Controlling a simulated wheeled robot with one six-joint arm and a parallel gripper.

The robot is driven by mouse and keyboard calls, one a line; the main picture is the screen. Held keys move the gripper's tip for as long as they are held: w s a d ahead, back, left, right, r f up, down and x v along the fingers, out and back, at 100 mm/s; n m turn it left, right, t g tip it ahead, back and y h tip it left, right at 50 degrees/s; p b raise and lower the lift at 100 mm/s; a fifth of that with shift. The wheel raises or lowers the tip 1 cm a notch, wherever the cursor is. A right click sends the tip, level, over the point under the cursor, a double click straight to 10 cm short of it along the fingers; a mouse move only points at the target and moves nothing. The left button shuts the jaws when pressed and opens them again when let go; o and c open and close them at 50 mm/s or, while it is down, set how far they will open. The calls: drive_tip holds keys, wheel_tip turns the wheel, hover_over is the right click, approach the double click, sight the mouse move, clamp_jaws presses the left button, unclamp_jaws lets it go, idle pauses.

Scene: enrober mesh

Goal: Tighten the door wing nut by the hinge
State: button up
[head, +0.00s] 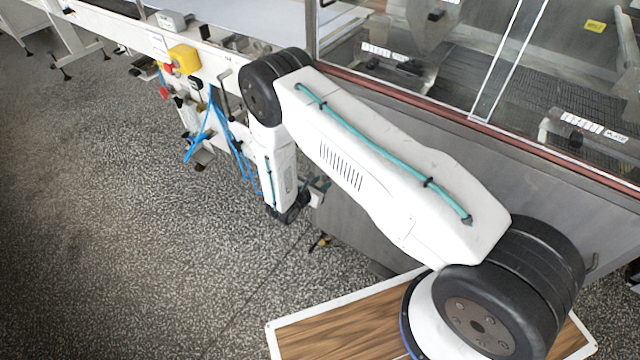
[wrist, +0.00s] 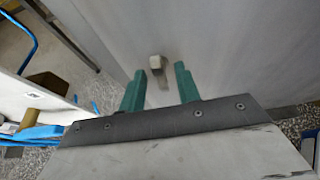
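In the wrist view my gripper (wrist: 160,71) shows as two green fingers standing apart on a dark bracket. They point towards a grey metal panel (wrist: 230,50). A small pale, blocky fitting (wrist: 156,62) on that panel shows between and just past the fingertips. It may be the door wing nut, but its wings cannot be made out. The fingers do not visibly close on it, and contact cannot be told. No hinge can be made out.
In the head view a glazed enclosure (head: 540,60) with a mesh belt stands above the panel. A white machine rail (head: 120,28) with a yellow box (head: 184,58) and hanging blue hoses (head: 205,125) is at left. The speckled floor (head: 120,240) is open at lower left.

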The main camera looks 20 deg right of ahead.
clamp_jaws()
idle(0.3)
drive_tip(key=m, duration=0.1)
drive_tip(key=m+t, duration=0.1)
drive_tip(key=m+t+y, duration=0.1)
drive_tip(key=shift+s+d+f, duration=0.15)
drive_tip(key=shift+s+d, duration=0.1)
drive_tip(key=shift+s, duration=0.05)
drive_tip(key=shift+s+d+f+m+t+y, duration=0.15)
drive_tip(key=shift+m+t, duration=0.3)
drive_tip(key=shift+m, duration=0.3)
drive_tip(key=shift+a+r+m+t+y, duration=0.15)
drive_tip(key=shift+m+t, duration=0.3)
drive_tip(key=shift+m, duration=0.3)
drive_tip(key=shift+d+f, duration=0.1)
drive_tip(key=shift+f, duration=0.05)
drive_tip(key=shift+s+d+f+m+t, duration=0.1)
drive_tip(key=shift+m+t, duration=0.4)
drive_tip(key=shift+m, duration=0.4)
drive_tip(key=shift+s+d+f+m+t, duration=0.1)
drive_tip(key=shift+m+t, duration=0.4)
drive_tip(key=shift+m, duration=0.4)
drive_tip(key=shift+f+m+t, duration=0.15)
drive_tip(key=shift+m+t, duration=0.25)
drive_tip(key=shift+m, duration=0.6)
drive_tip(key=shift+f+m+t, duration=0.1)
drive_tip(key=shift+m+t, duration=0.3)
drive_tip(key=shift+m, duration=0.6)
